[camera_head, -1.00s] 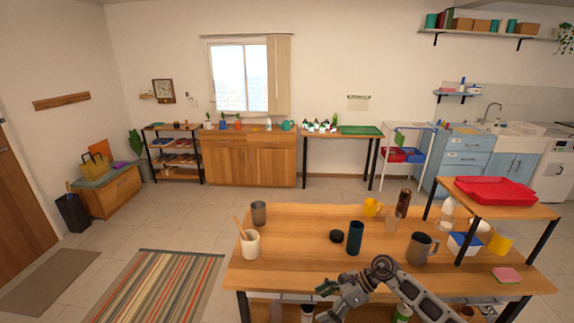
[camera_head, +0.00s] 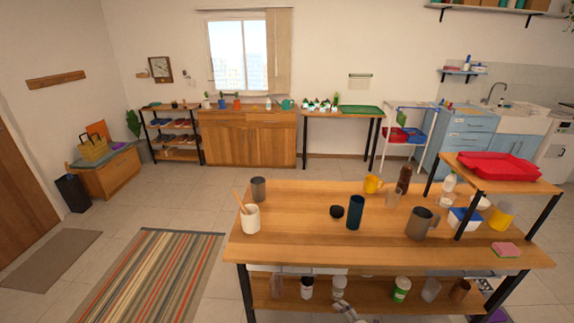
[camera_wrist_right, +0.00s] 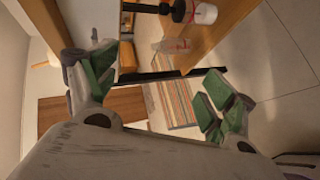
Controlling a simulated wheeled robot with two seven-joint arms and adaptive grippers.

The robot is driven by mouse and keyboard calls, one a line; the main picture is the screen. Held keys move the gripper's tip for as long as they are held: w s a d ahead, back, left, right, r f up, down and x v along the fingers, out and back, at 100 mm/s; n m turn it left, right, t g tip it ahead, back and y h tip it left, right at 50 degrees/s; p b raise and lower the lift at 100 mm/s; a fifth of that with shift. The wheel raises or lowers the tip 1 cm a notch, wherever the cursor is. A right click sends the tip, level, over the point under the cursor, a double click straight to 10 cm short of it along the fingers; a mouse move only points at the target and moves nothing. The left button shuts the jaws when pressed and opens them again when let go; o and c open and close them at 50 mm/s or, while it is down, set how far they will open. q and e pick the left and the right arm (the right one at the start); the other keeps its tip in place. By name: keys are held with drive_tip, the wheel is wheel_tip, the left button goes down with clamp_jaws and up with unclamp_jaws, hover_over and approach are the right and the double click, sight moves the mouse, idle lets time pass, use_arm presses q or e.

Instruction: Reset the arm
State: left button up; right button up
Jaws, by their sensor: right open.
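My right gripper (camera_wrist_right: 160,90) shows in the right wrist view with its two green-padded fingers spread wide apart and nothing between them. In the head view only a small grey part of my right arm shows at the bottom edge, below the table's lower shelf (camera_head: 385,292). On that shelf stand a dark-capped bottle (camera_head: 307,288), a pale jar (camera_head: 339,286) and a green-and-white container (camera_head: 401,289). The wrist view shows a clear bottle (camera_wrist_right: 172,46) and a white container (camera_wrist_right: 204,13) on a wooden surface. My left gripper is not in view.
The wooden table (camera_head: 300,235) carries a cream cup with sticks (camera_head: 251,218), a dark tumbler (camera_head: 355,212), a grey mug (camera_head: 420,224) and a yellow mug (camera_head: 372,184). A raised shelf on the right holds a red tray (camera_head: 497,166). Floor by the striped rug (camera_head: 150,275) is free.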

drive_tip(key=s+d+f+m+g+h+b, duration=0.1)
drive_tip(key=s+d+f+m+g+h, duration=0.2)
drive_tip(key=s+f+m, duration=0.5)
drive_tip(key=s+d+f+m+g+h+b, duration=0.1)
drive_tip(key=s+d+f+m+h, duration=0.25)
drive_tip(key=s+f, duration=0.9)
drive_tip(key=s+f+m+g, duration=0.3)
drive_tip(key=s+f+m, duration=0.1)
drive_tip(key=s, duration=0.9)
drive_tip(key=s+f+m+g+b, duration=0.1)
drive_tip(key=s+f+m+g, duration=0.2)
drive_tip(key=s, duration=1.1)
wheel_tip(320, 180, down, 3)
drive_tip(key=shift+d+f+m+h, duration=0.15)
drive_tip(key=shift+m+h, duration=0.3)
drive_tip(key=shift+m, duration=0.3)
